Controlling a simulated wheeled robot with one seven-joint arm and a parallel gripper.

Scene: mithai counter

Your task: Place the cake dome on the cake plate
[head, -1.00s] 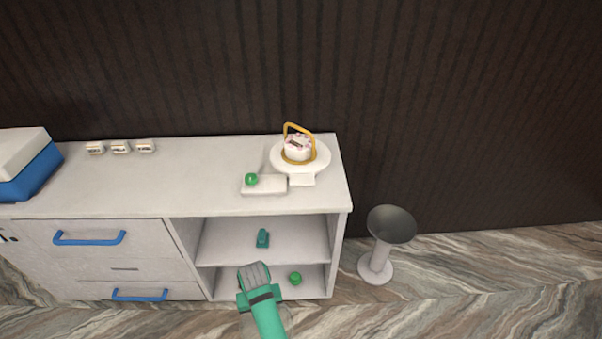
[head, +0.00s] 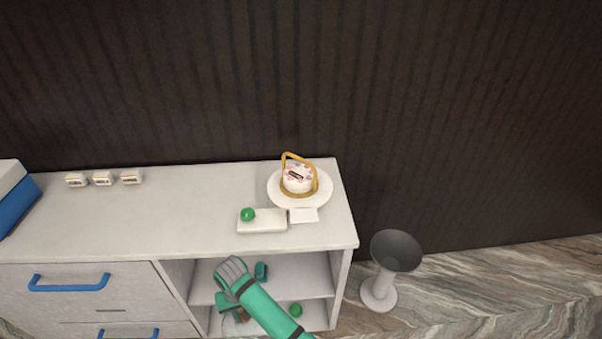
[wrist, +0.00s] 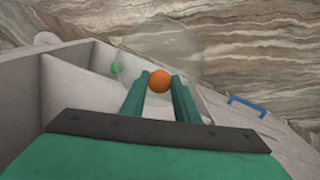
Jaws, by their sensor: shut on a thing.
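The cake plate (head: 325,192) is a round white plate at the right back of the counter in the head view. A small white cake (head: 298,181) with pink trim sits on it, with a gold hoop (head: 313,165) rising around and over the cake. My gripper (wrist: 158,84) is shut on the orange knob of the clear cake dome (wrist: 185,50), which shows faintly in the wrist view. The dome hangs beyond my fingertips. In the head view my arm is in front of the open shelves, below and left of the plate; I cannot make out the dome there.
A white block (head: 265,226) with a green ball (head: 248,214) and a small white card (head: 304,215) lie just in front of the plate. Open shelves (head: 300,272) hold small teal and green items. A grey-topped stand (head: 396,251) is right of the counter.

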